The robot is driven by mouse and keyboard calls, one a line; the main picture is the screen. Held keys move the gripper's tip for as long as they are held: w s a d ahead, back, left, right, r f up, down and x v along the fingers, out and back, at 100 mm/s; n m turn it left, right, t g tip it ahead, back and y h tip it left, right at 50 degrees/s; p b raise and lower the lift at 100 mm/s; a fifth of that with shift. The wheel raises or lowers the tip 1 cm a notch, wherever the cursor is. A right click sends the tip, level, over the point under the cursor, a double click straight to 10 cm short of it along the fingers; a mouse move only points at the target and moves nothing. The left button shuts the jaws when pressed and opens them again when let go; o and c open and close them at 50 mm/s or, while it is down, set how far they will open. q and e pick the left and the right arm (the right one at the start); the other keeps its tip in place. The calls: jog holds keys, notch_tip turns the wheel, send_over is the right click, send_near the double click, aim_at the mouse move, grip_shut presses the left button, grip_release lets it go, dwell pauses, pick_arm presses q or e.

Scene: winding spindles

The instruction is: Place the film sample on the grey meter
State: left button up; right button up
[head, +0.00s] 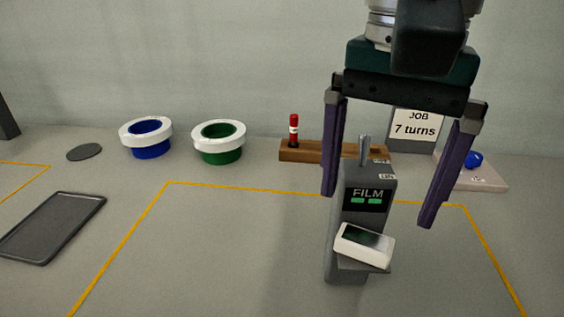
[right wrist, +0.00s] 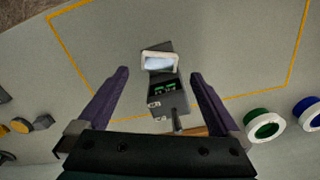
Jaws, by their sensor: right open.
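The grey meter (head: 341,225) stands upright on the table, with a FILM display lit by two green blocks and a small metal post on top. The film sample (head: 366,246), a white frame around a dark glossy pane, lies on the meter's front ledge, turned askew to it. It also shows in the right wrist view (right wrist: 159,62), against the meter (right wrist: 170,100). My right gripper (head: 378,208) is open and empty above the meter, its purple fingers apart on either side and clear of the sample. My left gripper is not in view.
Blue (head: 150,150) and green (head: 221,155) spools with white rims stand at the back. A wooden block (head: 316,151) holds a red spindle. A dark tray (head: 54,228) lies at left. Table between tray and meter is clear.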

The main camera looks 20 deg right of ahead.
aim_at(365, 241)
notch_tip(365, 241, up, 6)
dwell(1.2)
